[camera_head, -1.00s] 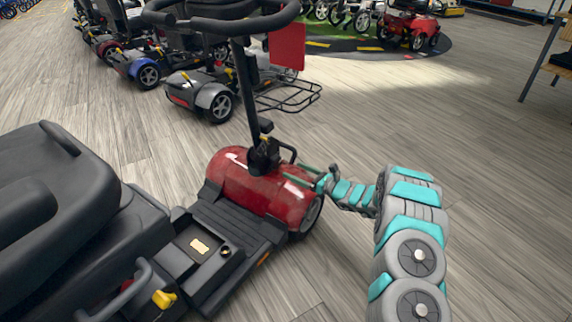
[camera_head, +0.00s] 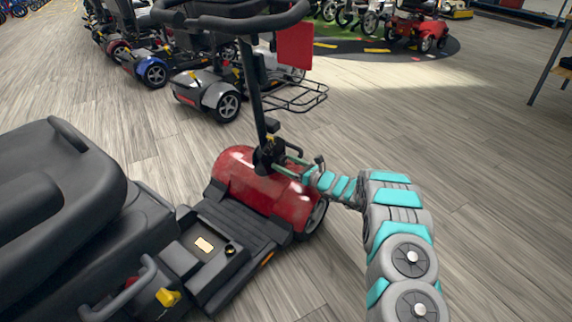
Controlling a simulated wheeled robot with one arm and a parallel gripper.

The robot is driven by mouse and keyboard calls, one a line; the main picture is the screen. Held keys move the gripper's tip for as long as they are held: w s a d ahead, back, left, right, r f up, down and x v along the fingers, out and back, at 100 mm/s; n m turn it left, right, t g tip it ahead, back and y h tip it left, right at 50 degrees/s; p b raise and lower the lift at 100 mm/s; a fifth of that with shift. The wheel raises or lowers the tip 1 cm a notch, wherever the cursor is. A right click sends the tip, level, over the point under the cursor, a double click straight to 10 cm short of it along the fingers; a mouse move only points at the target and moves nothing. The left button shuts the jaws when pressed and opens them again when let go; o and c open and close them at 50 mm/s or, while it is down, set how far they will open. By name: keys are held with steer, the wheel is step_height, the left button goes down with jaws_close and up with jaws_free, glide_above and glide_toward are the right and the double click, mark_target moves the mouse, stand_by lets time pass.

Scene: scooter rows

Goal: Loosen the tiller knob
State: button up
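The red scooter (camera_head: 240,185) stands in front of me with its black tiller (camera_head: 251,85) upright and slightly tilted. The tiller's base is a dark joint (camera_head: 266,157) on the red front cover; the knob is small and dark there and I cannot make it out clearly. My gripper (camera_head: 281,163) reaches in from the right, with two thin greenish fingers apart and pointing at this joint. The fingertips are at or just beside its right side; I cannot tell whether they touch. Nothing shows held between them.
A wire basket (camera_head: 295,97) and a grey scooter (camera_head: 210,92) stand behind. The floor on the right is open. A red scooter (camera_head: 420,28) stands far back.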

steer(key=c, duration=1.2)
steer(key=shift+c, duration=0.2)
